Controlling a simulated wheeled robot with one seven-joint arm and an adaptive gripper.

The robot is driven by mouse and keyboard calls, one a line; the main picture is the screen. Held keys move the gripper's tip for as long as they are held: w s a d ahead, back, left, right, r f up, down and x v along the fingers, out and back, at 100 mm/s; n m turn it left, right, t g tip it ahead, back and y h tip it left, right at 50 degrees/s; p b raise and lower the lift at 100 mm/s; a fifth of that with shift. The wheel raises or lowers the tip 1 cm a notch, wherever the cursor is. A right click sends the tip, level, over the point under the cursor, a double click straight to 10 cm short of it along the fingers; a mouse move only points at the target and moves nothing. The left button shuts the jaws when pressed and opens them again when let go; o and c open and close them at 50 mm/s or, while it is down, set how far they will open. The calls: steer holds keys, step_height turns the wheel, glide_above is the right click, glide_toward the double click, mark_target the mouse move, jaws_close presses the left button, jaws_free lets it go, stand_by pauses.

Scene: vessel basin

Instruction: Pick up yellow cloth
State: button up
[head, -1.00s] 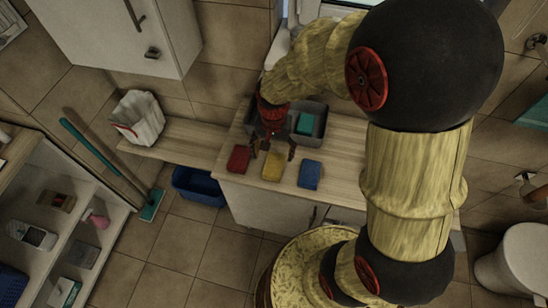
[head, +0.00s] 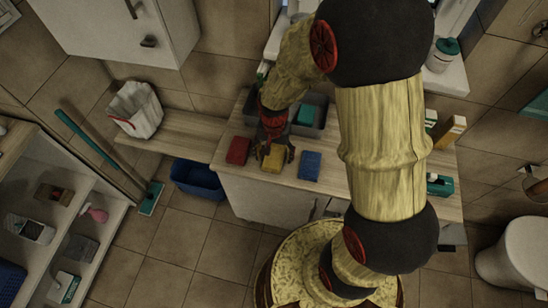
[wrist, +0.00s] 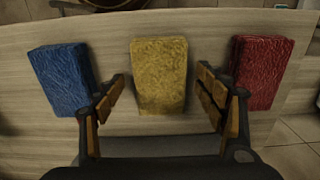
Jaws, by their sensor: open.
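The yellow cloth (head: 273,160) is a thick folded block on the wooden counter, between a red one and a blue one. In the wrist view the yellow cloth (wrist: 159,75) lies ahead, roughly centred between my fingers. My gripper (head: 272,152) is just above the counter at the yellow cloth. In the wrist view my gripper (wrist: 164,103) is open and empty, with one finger on each side of the cloth's near end. I cannot tell whether a finger touches it.
The red cloth (wrist: 262,73) is close to the right finger and the blue cloth (wrist: 64,79) close to the left finger. A grey basin (head: 316,115) with a teal block (head: 306,115) stands behind. A blue bin (head: 198,180) is on the floor to the left.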

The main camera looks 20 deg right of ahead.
mark_target(274, 156)
steer(key=shift+c, duration=1)
steer(key=c, duration=0.9)
steer(key=shift+r, duration=0.1)
steer(key=shift+c, duration=0.2)
steer(key=shift+r, duration=0.2)
step_height(274, 156, up, 3)
steer(key=shift+r+p, duration=0.15)
steer(key=shift+p, duration=0.65)
steer(key=s+r, duration=0.1)
steer(key=s+r+p, duration=0.1)
steer(key=s+r, duration=0.1)
steer(key=s+a+r, duration=0.1)
steer(key=r, duration=0.1)
steer(key=shift+s+r+p, duration=0.2)
steer(key=shift+s+p, duration=0.1)
steer(key=shift+p, duration=0.05)
steer(key=s+a+r+p, duration=0.1)
steer(key=s+r, duration=0.2)
steer(key=s, duration=0.6)
steer(key=shift+a+r+p, duration=0.3)
steer(key=shift+r+p, duration=0.05)
steer(key=shift+r, duration=0.05)
